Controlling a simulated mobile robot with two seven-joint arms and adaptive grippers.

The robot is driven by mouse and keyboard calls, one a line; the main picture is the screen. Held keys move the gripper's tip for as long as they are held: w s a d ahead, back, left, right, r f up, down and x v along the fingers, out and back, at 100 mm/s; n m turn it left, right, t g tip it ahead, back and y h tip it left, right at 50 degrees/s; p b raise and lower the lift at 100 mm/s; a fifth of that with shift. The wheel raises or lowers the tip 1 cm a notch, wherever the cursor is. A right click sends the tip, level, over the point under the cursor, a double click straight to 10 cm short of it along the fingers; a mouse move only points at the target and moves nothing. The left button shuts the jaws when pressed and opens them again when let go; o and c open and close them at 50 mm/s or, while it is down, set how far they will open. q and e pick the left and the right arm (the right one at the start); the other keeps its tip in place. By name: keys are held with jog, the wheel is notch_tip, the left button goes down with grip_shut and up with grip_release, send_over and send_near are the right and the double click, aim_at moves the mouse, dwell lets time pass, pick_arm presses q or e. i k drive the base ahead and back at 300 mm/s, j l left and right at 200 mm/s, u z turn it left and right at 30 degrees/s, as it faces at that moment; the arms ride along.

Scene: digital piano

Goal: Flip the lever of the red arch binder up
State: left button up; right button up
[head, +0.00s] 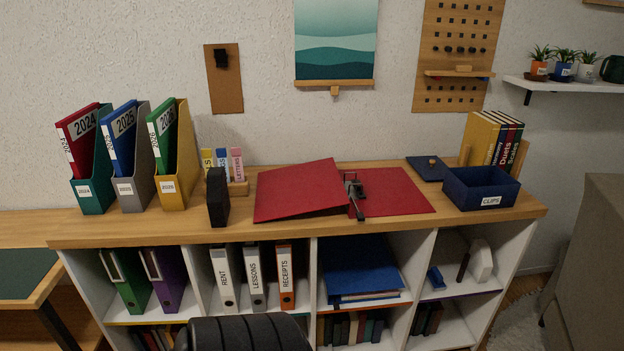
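The red arch binder lies open on top of the wooden shelf unit. Its left cover (300,190) is tilted, with its far edge raised, and its right cover (398,191) lies flat. The dark metal arch mechanism with its lever (355,199) sits near the middle, beside the inner edge of the left cover. The lever's narrow end points toward the front edge of the shelf top. It looks low, but it is too small to tell its exact angle. Neither of my grippers is in view.
A black upright block (217,196) stands left of the binder. A blue clips box (481,189) and a dark blue flat item (427,168) are to its right. Magazine files (180,160) stand far left. A black ribbed rounded thing (245,336) is at the bottom front.

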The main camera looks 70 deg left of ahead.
aim_at(360, 216)
jog(key=u, duration=1.85)
